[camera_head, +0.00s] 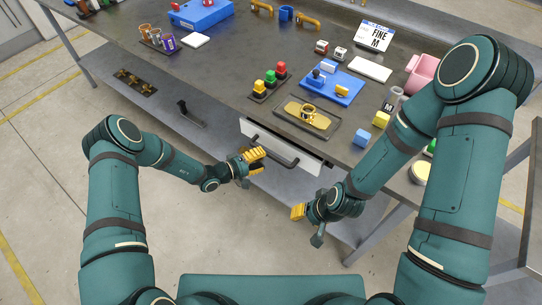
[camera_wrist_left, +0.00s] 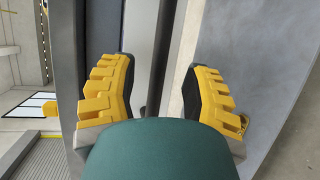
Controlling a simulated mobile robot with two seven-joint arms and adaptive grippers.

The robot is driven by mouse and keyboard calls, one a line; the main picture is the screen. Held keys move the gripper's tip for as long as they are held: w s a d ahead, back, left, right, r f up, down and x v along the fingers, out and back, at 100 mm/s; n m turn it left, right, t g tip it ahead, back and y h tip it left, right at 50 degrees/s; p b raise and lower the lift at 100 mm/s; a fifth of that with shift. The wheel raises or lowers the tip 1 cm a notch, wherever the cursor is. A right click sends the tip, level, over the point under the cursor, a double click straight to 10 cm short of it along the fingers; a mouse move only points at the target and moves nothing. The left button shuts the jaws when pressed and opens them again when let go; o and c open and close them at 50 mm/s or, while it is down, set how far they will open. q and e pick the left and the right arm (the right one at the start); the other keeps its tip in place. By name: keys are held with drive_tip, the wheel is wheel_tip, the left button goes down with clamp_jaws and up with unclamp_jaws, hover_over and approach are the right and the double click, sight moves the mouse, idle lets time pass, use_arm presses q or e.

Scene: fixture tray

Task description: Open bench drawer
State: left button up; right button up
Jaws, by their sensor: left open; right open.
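The bench drawer (camera_head: 310,163) shows as a white front panel under the bench's front edge; how far it is open, if at all, I cannot tell. Its dark bar handle (camera_head: 275,153) runs along the front. My left gripper (camera_head: 254,157) is open at the left end of the handle. In the left wrist view, the open yellow fingers of this gripper (camera_wrist_left: 158,95) stand on either side of a dark bar (camera_wrist_left: 154,70), which looks like the handle; contact is unclear. My right gripper (camera_head: 297,212) is open and empty, in front of the bench and apart from the drawer.
The benchtop (camera_head: 225,80) holds a dark tray (camera_head: 332,135) with a gold part, a blue fixture (camera_head: 345,90), coloured blocks, cups and a pink container (camera_head: 420,75). A lower shelf (camera_head: 150,110) lies beneath the bench. Floor in front is clear.

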sight(271, 154)
use_arm(q)
drive_tip(key=shift+x, duration=2.3)
clamp_jaws()
